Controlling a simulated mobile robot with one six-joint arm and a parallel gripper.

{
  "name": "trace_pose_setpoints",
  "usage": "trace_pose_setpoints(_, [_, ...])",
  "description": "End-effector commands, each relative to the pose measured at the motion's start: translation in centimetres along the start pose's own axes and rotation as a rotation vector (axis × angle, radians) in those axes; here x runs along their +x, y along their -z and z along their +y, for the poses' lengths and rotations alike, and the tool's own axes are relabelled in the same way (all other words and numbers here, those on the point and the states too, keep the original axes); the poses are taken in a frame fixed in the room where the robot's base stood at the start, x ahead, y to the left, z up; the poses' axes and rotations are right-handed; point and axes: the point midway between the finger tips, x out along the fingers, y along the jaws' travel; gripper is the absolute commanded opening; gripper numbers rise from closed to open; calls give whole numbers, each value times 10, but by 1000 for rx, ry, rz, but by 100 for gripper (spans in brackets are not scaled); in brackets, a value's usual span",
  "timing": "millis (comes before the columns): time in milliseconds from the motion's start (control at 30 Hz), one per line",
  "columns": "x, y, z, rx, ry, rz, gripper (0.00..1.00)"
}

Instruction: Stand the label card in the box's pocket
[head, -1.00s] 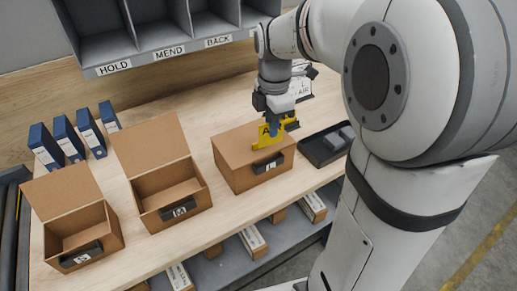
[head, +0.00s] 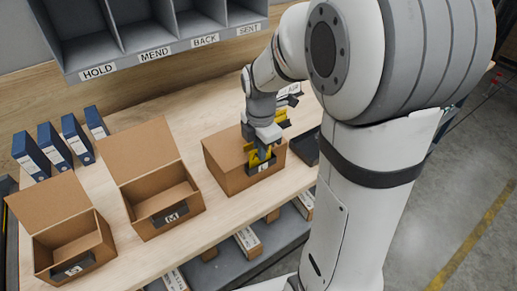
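The yellow label card (head: 258,158) is in my gripper (head: 263,147), upright at the front face of the closed brown box (head: 228,172). The box's dark pocket (head: 266,168), marked L, is on that front face. The card's lower edge is at or just above the pocket; I cannot tell whether it is inside. My gripper points down, and its fingers cover much of the card. Another yellow piece (head: 283,118) shows behind the gripper; I cannot tell what it belongs to.
Two open boxes stand to the left, with pockets marked M (head: 171,215) and S (head: 73,266). Several blue binders (head: 55,145) stand behind them. A dark tray (head: 305,148) is right of the closed box, partly hidden by my arm. Labelled cubbies (head: 150,40) hang above.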

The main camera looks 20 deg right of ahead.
Motion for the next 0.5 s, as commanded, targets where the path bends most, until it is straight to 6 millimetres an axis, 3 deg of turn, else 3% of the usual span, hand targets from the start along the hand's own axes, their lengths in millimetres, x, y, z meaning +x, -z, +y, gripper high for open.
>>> trace_pose_setpoints(233, [4,0,0,0,0,0,0])
trace_pose_setpoints(500, [2,0,0,-1,0,0,26])
